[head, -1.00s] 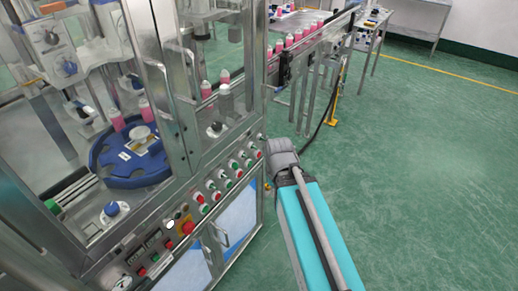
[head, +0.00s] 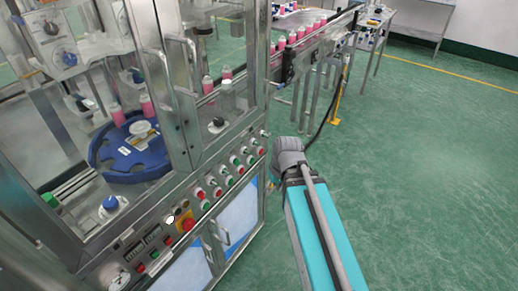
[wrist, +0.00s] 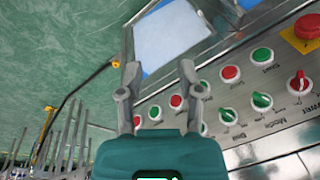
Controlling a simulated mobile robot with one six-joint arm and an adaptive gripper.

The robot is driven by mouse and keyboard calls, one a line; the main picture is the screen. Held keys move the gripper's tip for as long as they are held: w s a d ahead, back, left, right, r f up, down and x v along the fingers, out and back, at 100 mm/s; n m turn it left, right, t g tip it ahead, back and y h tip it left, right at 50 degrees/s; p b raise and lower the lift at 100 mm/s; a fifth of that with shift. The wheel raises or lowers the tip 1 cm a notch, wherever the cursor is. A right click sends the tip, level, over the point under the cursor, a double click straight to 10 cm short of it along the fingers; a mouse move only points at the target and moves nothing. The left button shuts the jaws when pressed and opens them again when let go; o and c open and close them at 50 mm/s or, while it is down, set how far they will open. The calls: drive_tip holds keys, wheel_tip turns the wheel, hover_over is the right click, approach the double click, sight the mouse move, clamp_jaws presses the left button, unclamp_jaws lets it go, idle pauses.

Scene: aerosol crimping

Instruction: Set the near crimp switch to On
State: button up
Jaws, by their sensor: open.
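The control panel (wrist: 248,80) of the steel machine crosses the right and middle of the wrist view, with red and green controls. Two green rotary switches (wrist: 262,101) and (wrist: 228,115) and a red one (wrist: 299,83) show on its right. I cannot read a crimp label, so I cannot tell which switch is the near crimp one. My gripper (wrist: 160,66) is open and empty, its fingers spread over the left part of the panel row. Its right finger and body cover some controls. In the head view the panel (head: 222,192) shows left of my arm, and my gripper cannot be made out.
A red emergency stop (wrist: 308,26) on a yellow plate sits at the top right. A blue turntable (head: 128,172) stands behind the machine's glass doors. A conveyor with pink bottles (head: 292,37) runs behind. Green floor (head: 430,170) is open to the right.

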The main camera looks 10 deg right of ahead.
drive_tip(key=w+a+f+n+t+y+b, duration=0.1)
drive_tip(key=w+f+n+t+y+b, duration=0.1)
drive_tip(key=w+f+n+y+b, duration=0.25)
drive_tip(key=n+t+y+b, duration=0.6)
drive_tip(key=n+t+b, duration=0.3)
drive_tip(key=b, duration=0.6)
approach(259, 145)
drive_tip(key=shift+s+d+f+m+t, duration=0.2)
drive_tip(key=shift+s+d+t, duration=0.1)
drive_tip(key=shift+s+d, duration=0.35)
drive_tip(key=shift+s+d+f+m+t, duration=0.15)
drive_tip(key=shift+s+d+t, duration=0.25)
drive_tip(key=shift+s, duration=0.45)
drive_tip(key=shift+d+r, duration=0.1)
drive_tip(key=x, duration=1.4)
drive_tip(key=shift+s, duration=0.15)
